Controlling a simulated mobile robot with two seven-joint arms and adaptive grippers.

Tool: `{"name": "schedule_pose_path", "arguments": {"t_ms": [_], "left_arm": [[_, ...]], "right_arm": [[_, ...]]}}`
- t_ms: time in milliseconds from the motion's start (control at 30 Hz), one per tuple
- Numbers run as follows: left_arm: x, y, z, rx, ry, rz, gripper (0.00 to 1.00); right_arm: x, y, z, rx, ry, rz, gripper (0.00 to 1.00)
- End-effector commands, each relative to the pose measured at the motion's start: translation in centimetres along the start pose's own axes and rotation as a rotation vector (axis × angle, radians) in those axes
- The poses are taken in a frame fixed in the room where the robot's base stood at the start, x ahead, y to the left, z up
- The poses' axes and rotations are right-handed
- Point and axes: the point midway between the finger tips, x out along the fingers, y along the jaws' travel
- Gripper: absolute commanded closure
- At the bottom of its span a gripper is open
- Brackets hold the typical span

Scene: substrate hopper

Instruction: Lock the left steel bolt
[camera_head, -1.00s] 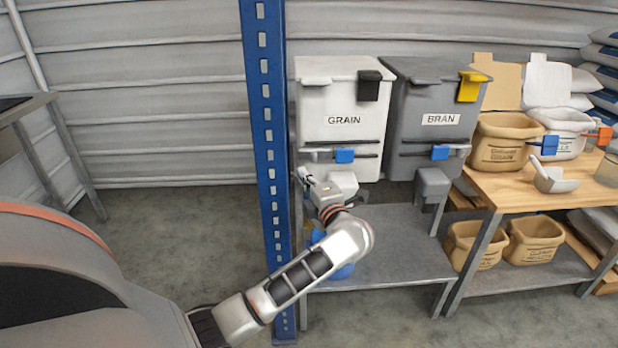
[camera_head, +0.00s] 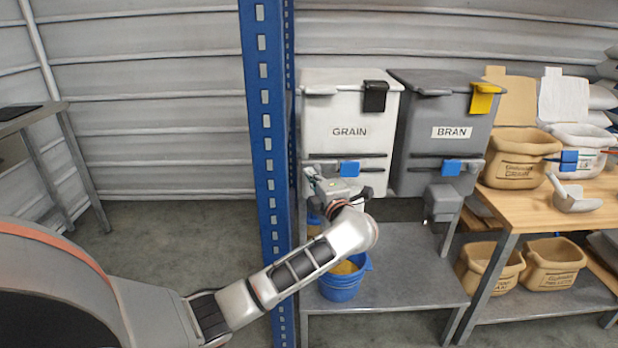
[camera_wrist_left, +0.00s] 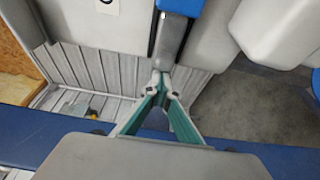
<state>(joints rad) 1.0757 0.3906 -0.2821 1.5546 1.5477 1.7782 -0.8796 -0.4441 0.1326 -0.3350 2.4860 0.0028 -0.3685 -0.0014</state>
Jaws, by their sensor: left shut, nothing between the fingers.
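The left steel bolt appears to be the grey metal bar (camera_wrist_left: 170,42) with a blue grip (camera_wrist_left: 181,5) in the left wrist view. In the head view the blue grip (camera_head: 349,169) sits low on the front of the white GRAIN hopper (camera_head: 348,105). My left gripper (camera_head: 312,177) is at the hopper's lower left corner. In the left wrist view its green fingers meet at the tips (camera_wrist_left: 162,86), shut and empty, close to the bar's near end. I cannot tell whether they touch it. My right gripper is not in view.
A blue rack post (camera_head: 268,150) stands just left of the gripper. The grey BRAN hopper (camera_head: 445,95) has its own blue grip (camera_head: 451,167). A blue bucket (camera_head: 342,287) with yellow contents stands on the metal shelf (camera_head: 415,265) below. Open floor lies left of the post.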

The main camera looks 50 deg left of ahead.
Motion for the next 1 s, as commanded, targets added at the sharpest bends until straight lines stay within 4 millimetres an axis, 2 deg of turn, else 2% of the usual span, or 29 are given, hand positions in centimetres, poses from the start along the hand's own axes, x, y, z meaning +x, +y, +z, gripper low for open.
{"name": "schedule_pose_path", "arguments": {"t_ms": [167,333,500,733,1000], "left_arm": [[-0.1,0.0,0.1,-0.001,0.0,-0.001,1.0],[-0.7,0.2,1.8,-0.004,0.0,-0.003,1.0],[-1.1,0.1,2.9,-0.002,-0.002,-0.001,1.0],[-1.1,0.1,3.0,0.0,-0.005,0.001,1.0],[-1.2,0.3,3.0,-0.002,-0.007,0.001,1.0]], "right_arm": [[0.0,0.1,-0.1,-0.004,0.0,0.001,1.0],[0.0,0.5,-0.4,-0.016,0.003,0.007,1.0],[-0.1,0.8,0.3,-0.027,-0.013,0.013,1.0],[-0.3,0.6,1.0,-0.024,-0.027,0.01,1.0],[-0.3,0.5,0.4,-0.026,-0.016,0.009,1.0]]}}
